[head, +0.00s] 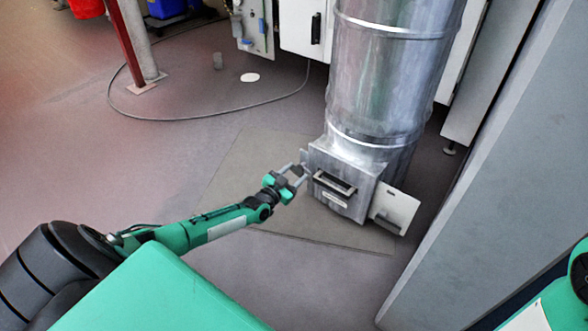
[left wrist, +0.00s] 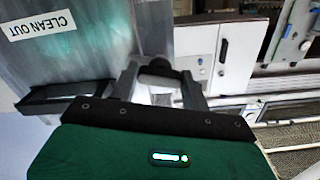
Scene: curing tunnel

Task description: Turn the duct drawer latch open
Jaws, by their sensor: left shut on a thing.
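The metal duct (head: 385,75) ends in a box with a duct drawer (head: 328,197) low on its front, which has a dark bar handle (head: 335,183). In the left wrist view the handle (left wrist: 65,98) is left of my fingers. The latch, a dark rounded piece (left wrist: 156,70), sits at the box's side edge. My left gripper (head: 301,171) is at the left side of the box, shut on the latch; its fingers (left wrist: 160,82) stand on either side of it. The fingers hide part of the latch, and its exact angle is hard to tell. My right gripper is out of view.
A pale plate (head: 396,208) sticks out at the right of the box. A large grey panel (head: 480,170) stands to the right. A floor mat (head: 250,165) lies under the duct. A cable (head: 200,118) loops on the floor behind. Floor left of the duct is open.

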